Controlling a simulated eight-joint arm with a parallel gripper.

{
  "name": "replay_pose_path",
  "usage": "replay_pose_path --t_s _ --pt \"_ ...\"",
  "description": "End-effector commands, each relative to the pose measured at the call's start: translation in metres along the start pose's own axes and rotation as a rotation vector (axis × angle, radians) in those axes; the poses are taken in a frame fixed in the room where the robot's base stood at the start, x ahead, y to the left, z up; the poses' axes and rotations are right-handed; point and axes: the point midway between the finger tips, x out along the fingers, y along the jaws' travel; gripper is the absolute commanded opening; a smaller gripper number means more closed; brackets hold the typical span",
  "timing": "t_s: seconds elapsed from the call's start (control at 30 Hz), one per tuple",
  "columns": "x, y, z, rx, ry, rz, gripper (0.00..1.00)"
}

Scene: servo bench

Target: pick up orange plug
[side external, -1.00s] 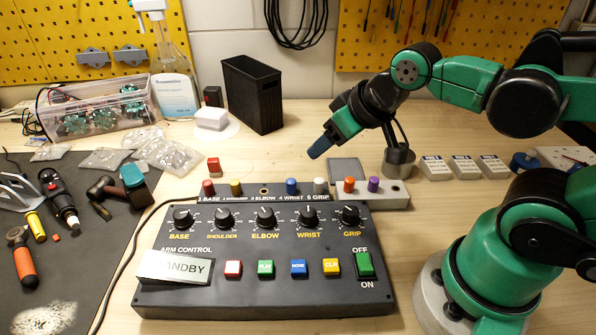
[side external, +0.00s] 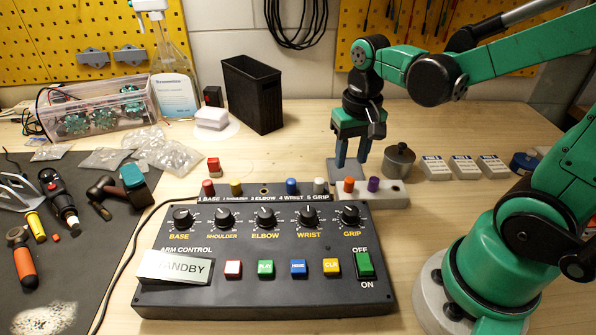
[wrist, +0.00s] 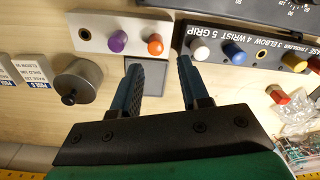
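The orange plug (side external: 349,184) stands upright in the small light grey block (side external: 396,201) at the right end of the labelled socket strip. A purple plug (side external: 373,184) stands just right of it in the same block. My gripper (side external: 352,164) points down, open and empty, above and behind the orange plug. In the wrist view, the orange plug (wrist: 155,45) lies beyond the fingertips, roughly between their lines, nearer the left finger. My gripper (wrist: 160,62) shows a clear gap between its blue fingers there. The fingers do not appear to touch the plug.
A white plug (side external: 319,185) stands close left on the dark strip, with blue, yellow and red plugs further left. A grey pad (side external: 341,172) lies behind the block. A metal pot (side external: 399,162) stands to the right. The control box (side external: 262,285) is in front.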

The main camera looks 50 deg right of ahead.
Motion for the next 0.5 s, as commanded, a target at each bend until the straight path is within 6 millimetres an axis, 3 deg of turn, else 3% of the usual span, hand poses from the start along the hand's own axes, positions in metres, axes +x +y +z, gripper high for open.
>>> replay_pose_path --t_s 0.23,0.5 --pt "0.014 0.004 0.0 0.04 -0.045 0.014 0.4" --pt "0.043 0.004 0.001 0.038 -0.042 0.014 0.4"
